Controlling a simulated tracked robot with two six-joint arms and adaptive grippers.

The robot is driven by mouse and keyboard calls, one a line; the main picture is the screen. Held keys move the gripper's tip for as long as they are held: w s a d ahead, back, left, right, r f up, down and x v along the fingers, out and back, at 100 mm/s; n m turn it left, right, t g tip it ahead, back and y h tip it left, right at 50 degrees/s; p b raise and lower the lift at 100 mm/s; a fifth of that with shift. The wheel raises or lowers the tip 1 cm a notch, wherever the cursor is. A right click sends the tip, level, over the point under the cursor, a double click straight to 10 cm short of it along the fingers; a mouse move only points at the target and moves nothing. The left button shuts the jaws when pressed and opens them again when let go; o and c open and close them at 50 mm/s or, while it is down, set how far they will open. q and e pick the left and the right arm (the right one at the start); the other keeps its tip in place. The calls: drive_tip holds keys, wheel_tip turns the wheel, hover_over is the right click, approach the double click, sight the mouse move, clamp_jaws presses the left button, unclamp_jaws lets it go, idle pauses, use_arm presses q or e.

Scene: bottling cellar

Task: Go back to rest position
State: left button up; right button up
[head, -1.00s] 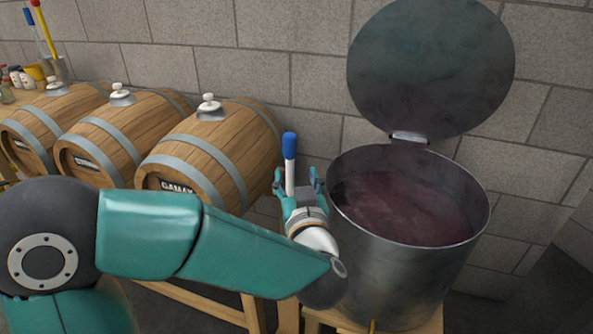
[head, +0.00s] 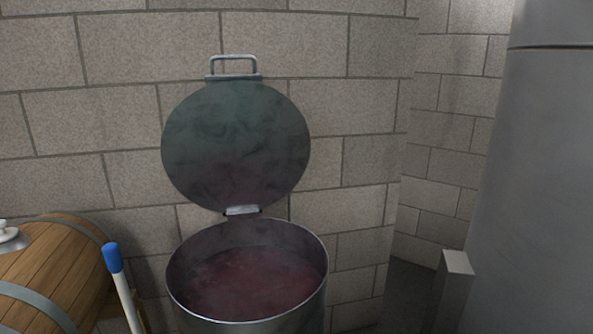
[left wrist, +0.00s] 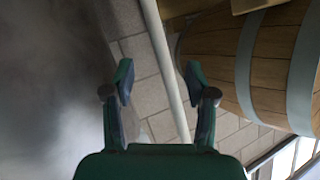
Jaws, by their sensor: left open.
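My left gripper (left wrist: 160,84) shows in the left wrist view, its two fingers spread apart. A white rod (left wrist: 163,55) passes between and beyond the fingertips; I cannot tell whether it touches them. In the head view a white rod with a blue top (head: 113,258) stands slightly tilted at the lower left, its lower part cut off by the frame. My left arm and gripper are outside the head view. My right gripper is in neither view.
A metal vat (head: 318,300) holding dark red liquid stands with its round lid (head: 236,146) raised. A wooden barrel (head: 62,262) is at left; a barrel (left wrist: 225,60) also shows beside the gripper. A large grey cylinder (head: 540,190) stands at right, near a grey post (head: 457,264).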

use_arm(q)
drive_tip(key=s+d+f+m+g+h, duration=0.1)
drive_tip(key=s+d+f+g+h, duration=0.35)
drive_tip(key=f, duration=0.75)
drive_tip(key=s+d+f+m+g+h, duration=0.1)
drive_tip(key=s+d+f+h, duration=0.4)
drive_tip(key=s+d+f, duration=0.45)
drive_tip(key=s+d+f+g+h, duration=0.3)
drive_tip(key=s+d+g, duration=0.15)
drive_tip(key=s, duration=0.25)
wheel_tip(320, 180, up, 20)
drive_tip(key=p, duration=1.9)
drive_tip(key=shift+s+d+f+p, duration=0.15)
drive_tip(key=shift+d+f+p, duration=0.1)
drive_tip(key=shift+p, duration=0.05)
drive_tip(key=shift+f, duration=0.1)
